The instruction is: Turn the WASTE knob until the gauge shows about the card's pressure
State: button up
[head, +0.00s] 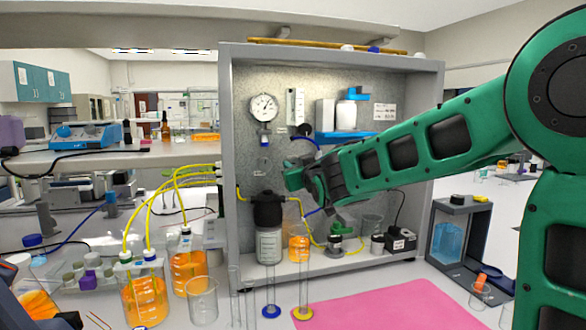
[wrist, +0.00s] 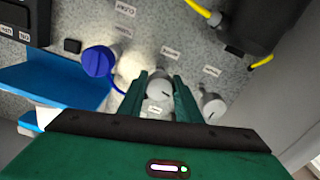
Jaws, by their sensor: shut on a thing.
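The round gauge (head: 264,107) hangs on the upper left of the rig's back panel; its needle is visible but its numbers are too small to read. A small white card (head: 385,112) is on the panel at the upper right, its print unreadable. In the wrist view, my gripper (wrist: 160,90) has its green fingers on either side of a pale round knob (wrist: 159,87) and is shut on it. Small labels are nearby, but I cannot read which one says WASTE. In the head view my gripper (head: 290,178) hides the knob.
A second pale knob (wrist: 214,106) stands right of my gripper in the wrist view, and a blue knob-like part (wrist: 98,61) with a blue tube stands left. A dark-topped vessel (head: 268,215) is below my gripper. Beakers and a pink mat (head: 375,305) lie in front.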

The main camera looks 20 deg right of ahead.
jog(key=shift+n, duration=0.3)
jog(key=n, duration=0.3)
jog(key=shift+n, duration=0.3)
jog(key=n, duration=0.4)
jog(key=shift+a, duration=0.1)
jog(key=shift+f+n, duration=0.1)
jog(key=shift+n, duration=0.2)
jog(key=o, duration=1)
jog(key=shift+c, duration=0.2)
jog(key=shift+o, duration=0.6)
jog(key=s, duration=1)
jog(key=shift+s, duration=0.35)
